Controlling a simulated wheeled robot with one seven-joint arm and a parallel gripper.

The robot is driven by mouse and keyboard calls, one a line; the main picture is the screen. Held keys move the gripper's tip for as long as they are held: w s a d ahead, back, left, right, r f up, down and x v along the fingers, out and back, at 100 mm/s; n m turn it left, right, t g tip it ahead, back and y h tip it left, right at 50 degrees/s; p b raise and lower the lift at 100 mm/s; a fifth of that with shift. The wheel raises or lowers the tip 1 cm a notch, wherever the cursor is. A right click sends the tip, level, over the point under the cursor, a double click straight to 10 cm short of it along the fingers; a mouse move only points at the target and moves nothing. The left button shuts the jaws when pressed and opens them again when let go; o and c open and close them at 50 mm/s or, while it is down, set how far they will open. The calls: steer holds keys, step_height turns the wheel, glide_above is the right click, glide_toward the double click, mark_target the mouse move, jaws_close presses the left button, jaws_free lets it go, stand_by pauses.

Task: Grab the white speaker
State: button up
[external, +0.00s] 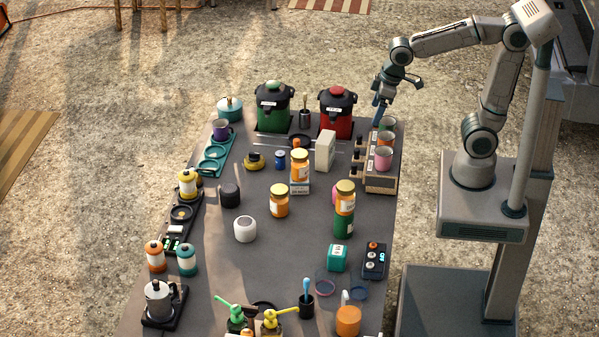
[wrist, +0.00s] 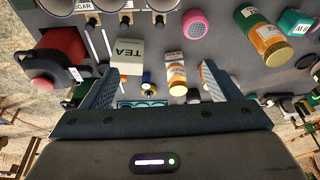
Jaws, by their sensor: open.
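My gripper (external: 381,104) is at the far right corner of the table, above the cup rack and well away from the speaker. In the wrist view my gripper (wrist: 160,68) has its two fingers wide apart, with nothing held between them.
A white tea box (external: 325,150), a stacked jar (external: 345,192) and a red dispenser (external: 337,113) stand nearer my gripper. Bare table lies in front of the speaker.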

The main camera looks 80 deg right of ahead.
steer(key=w+a+n, duration=0.1)
steer(key=w+a, duration=0.5)
steer(key=w, duration=0.5)
steer(key=n+y+b, duration=0.1)
steer(key=n+b, duration=0.1)
steer(key=n, duration=0.1)
glide_toward(247, 221)
steer(key=shift+t, duration=0.3)
steer(key=x, duration=0.2)
steer(key=p+x, duration=0.1)
steer(key=x, duration=0.3)
steer(key=shift+s+a+f+p, duration=0.1)
steer(key=shift+s+f+p, duration=0.15)
steer(key=shift+f+p, duration=0.1)
steer(key=shift+p+x, duration=0.9)
steer(key=shift+x, duration=1.65)
steer(key=shift+w+r, duration=0.1)
steer(key=c, duration=1.1)
